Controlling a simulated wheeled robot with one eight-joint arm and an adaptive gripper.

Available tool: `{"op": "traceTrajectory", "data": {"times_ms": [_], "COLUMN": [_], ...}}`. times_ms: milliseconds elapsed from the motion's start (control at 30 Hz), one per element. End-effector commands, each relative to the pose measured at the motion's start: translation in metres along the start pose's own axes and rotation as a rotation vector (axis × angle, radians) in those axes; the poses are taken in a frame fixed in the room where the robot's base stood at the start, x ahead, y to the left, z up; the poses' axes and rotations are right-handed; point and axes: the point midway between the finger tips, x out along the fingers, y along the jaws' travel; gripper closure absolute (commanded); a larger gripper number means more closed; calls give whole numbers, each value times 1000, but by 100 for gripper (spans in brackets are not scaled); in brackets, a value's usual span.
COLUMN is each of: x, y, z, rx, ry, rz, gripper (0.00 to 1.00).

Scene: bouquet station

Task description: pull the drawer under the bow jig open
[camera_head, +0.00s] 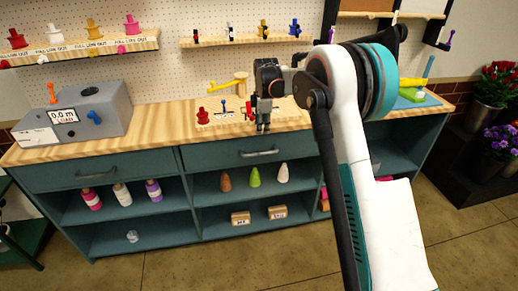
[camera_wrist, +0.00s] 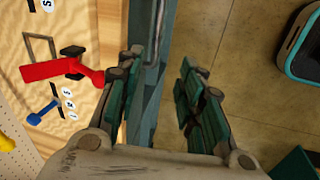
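The drawer (camera_head: 225,156) under the bow jig is teal and sits flush in the middle of the cabinet. Its grey bar handle (camera_head: 259,153) runs across its front. The bow jig (camera_head: 228,113) is a wooden board with red and blue parts on the counter above. It partly shows in the wrist view (camera_wrist: 85,20). My gripper (camera_head: 263,128) points down at the counter's front edge, above the handle. In the wrist view my gripper (camera_wrist: 161,75) has its fingers apart, with the counter edge and teal cabinet front below between them.
The wooden counter (camera_head: 160,125) carries a grey machine (camera_head: 92,110) at left. Another closed drawer (camera_head: 95,173) lies left of the middle one. Open shelves below hold bottles, cones and small boxes. The floor (camera_head: 185,268) in front is clear.

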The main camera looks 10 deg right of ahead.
Motion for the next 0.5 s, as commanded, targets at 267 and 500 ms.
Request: {"op": "traceTrajectory", "data": {"times_ms": [267,500], "x": [37,62], "y": [12,11], "z": [-2,-2], "rx": [-98,-104], "ry": [-1,-1], "rz": [-27,-29], "gripper": [65,65]}}
